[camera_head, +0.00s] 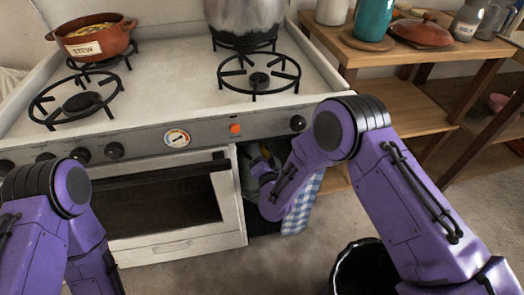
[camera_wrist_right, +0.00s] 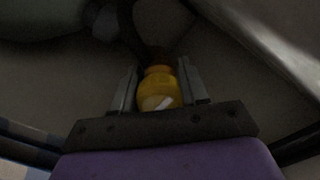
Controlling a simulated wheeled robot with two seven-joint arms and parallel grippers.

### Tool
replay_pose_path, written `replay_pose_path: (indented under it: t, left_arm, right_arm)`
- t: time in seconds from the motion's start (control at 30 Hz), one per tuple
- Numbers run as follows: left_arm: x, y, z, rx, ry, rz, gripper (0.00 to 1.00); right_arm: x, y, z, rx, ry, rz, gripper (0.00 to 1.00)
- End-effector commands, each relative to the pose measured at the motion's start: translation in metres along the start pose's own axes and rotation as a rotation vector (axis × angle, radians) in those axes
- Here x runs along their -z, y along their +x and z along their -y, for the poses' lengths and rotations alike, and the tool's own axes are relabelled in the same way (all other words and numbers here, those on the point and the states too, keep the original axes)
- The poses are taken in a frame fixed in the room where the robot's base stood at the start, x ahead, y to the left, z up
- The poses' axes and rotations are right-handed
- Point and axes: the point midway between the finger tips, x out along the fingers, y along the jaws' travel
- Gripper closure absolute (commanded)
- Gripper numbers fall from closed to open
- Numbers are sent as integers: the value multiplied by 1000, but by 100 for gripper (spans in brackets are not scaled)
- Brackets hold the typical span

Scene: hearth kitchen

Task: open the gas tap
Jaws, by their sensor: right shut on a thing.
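The gas tap (camera_wrist_right: 158,92) shows in the right wrist view as a rounded yellow knob with a slanted white mark on its face. My right gripper (camera_wrist_right: 158,90) has one grey finger on each side of the knob and is shut on it. In the head view my right arm reaches down into the dark gap at the right of the stove, and the fingertips there are too small and dark to make out. My left arm shows at the lower left of the head view, with its gripper out of the picture.
The stove (camera_head: 165,95) stands on the left, with a stew pot (camera_head: 92,38) and a large metal pot (camera_head: 245,18) on top. A blue checked cloth (camera_head: 302,205) hangs beside my right forearm. A wooden shelf (camera_head: 400,55) stands at right, and a black bin (camera_head: 365,270) below.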

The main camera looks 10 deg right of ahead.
Motion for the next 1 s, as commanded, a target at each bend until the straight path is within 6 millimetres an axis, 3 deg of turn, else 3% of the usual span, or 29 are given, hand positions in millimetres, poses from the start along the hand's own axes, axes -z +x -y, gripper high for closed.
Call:
replay_pose_path:
  t: [0.37,0.4,0.47,0.5,0.8,1.0]
  left_arm:
    - [0,0,0,0,0,0,57]
    - [0,0,0,0,0,0,57]
    - [0,0,0,0,0,0,57]
    - [0,0,0,0,0,0,57]
    - [0,0,0,0,0,0,57]
    - [2,-4,0,0,0,0,57]
  right_arm:
    - [-4,-2,-1,-1,-8,11,87]
    - [-4,-2,-1,-1,-8,11,54]
    - [-4,-2,-1,-1,-7,10,34]
    - [-3,-2,-1,-1,-7,9,31]
    - [-1,-4,-1,-2,-6,5,31]
    - [-2,-43,0,-1,-8,10,31]
